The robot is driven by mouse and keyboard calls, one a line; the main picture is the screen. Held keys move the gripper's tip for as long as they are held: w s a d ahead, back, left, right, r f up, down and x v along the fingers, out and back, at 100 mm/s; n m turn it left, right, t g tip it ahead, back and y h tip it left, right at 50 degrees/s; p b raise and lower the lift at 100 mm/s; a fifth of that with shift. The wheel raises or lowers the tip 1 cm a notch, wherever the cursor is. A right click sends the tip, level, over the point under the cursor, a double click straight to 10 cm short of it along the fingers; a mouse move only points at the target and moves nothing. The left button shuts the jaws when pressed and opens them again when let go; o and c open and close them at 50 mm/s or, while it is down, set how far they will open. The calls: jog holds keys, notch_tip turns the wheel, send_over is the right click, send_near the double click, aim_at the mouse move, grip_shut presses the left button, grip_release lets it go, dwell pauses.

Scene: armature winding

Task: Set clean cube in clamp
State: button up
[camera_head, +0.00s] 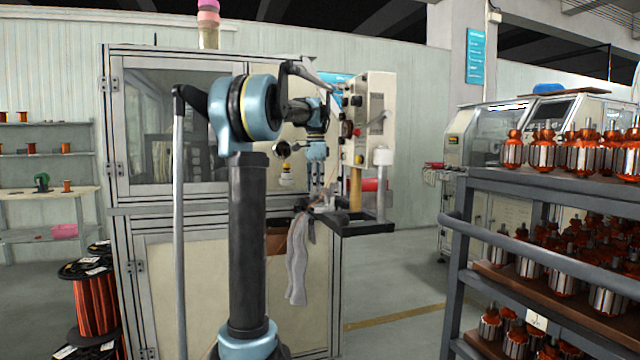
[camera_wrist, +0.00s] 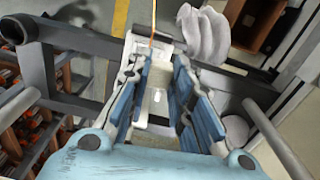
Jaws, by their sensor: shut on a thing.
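My gripper (camera_head: 316,188) points down beside the upright winding machine (camera_head: 375,95), just above its small dark shelf (camera_head: 365,229). In the wrist view, my gripper's blue fingers (camera_wrist: 160,75) are shut on a small pale piece (camera_wrist: 157,98), which looks like the clean cube; its edges are hard to make out. A whitish metal fixture (camera_wrist: 150,45) lies at and beyond the fingertips and may be the clamp. The fingers hide part of it, and I cannot tell whether the cube touches it.
A pale cloth (camera_head: 298,260) hangs below my gripper; it also shows in the wrist view (camera_wrist: 203,35). A rack (camera_head: 540,195) of copper-wound armatures stands at right. A glazed cabinet (camera_head: 180,130) stands behind my arm. Copper spools (camera_head: 95,300) stand at lower left. Floor between machine and rack is clear.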

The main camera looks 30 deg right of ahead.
jog(key=shift+s+d+r+m, duration=0.15)
jog(key=shift+s+r+m, duration=0.05)
jog(key=shift+s+r, duration=0.25)
jog(key=shift+s+d+r+m, duration=0.2)
jog(key=shift+s+r, duration=0.15)
jog(key=shift+s, duration=0.15)
jog(key=shift+f, duration=1.9)
jog(key=shift+a+f, duration=0.1)
jog(key=shift+f, duration=0.75)
jog(key=o, duration=0.7)
notch_tip(320, 180, up, 12)
jog(key=shift+w+f, duration=0.1)
jog(key=shift+a, duration=0.1)
